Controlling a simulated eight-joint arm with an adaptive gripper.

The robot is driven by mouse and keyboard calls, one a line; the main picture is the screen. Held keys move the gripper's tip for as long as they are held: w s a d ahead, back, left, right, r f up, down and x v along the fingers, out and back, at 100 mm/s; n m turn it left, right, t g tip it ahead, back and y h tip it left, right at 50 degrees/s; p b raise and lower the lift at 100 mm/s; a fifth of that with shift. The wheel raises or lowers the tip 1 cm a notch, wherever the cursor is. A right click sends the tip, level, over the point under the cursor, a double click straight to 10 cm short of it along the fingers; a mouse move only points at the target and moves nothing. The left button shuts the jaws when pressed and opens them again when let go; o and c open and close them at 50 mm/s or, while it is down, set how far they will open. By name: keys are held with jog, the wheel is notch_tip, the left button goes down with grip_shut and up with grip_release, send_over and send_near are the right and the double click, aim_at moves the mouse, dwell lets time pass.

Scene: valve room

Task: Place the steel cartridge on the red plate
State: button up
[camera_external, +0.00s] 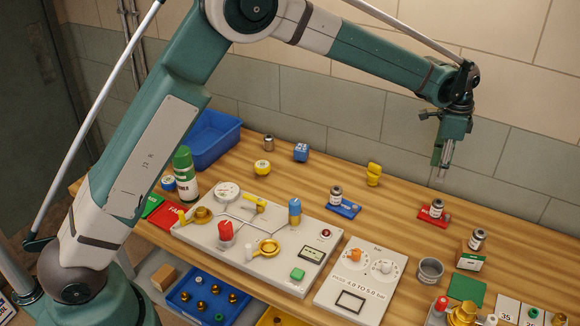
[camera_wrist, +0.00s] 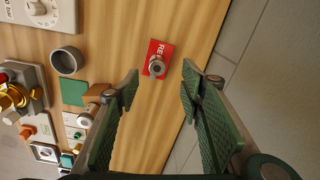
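A steel cartridge (camera_external: 437,208) with a dark band stands upright on the red plate (camera_external: 445,222) at the right of the bench. In the wrist view, that cartridge (camera_wrist: 156,66) is seen from above on the lower part of the red plate (camera_wrist: 160,47). A similar steel cylinder (camera_external: 336,192) stands on a blue plate (camera_external: 346,210), and another (camera_external: 478,237) stands on a small box. My gripper (camera_external: 443,165) is above and behind the red plate, apart from the cartridge. In the wrist view, its fingers (camera_wrist: 160,88) are spread with nothing between them.
A grey cup (camera_external: 430,270) and a green plate (camera_external: 467,289) are in front of the red plate. A dial panel (camera_external: 357,282) and a valve panel (camera_external: 262,238) lie to the left. The tiled wall is close behind the bench. Bare wood surrounds the red plate.

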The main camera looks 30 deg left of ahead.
jog(key=s+a+r+n+t, duration=0.15)
jog(key=s+a+r, duration=0.25)
jog(key=a+r, duration=0.5)
jog(key=s+a+r+n+t, duration=0.1)
jog(key=s+a+r+n, duration=0.3)
jog(key=a, duration=0.8)
jog(key=s+a+r+n+t, duration=0.1)
jog(key=s+a+r+n, duration=0.1)
jog(key=s+a+r, duration=0.55)
jog(key=s+a+f+n+t, duration=0.1)
jog(key=s+a+n, duration=0.3)
jog(key=s+a, duration=0.8)
jog(key=s+a+f+n+t, duration=0.2)
jog(key=s+a+f+n, duration=0.1)
jog(key=s+a, duration=1)
jog(key=shift+s+f+n, duration=0.3)
jog(key=shift+s+n, duration=0.25)
jog(key=shift+s, duration=0.05)
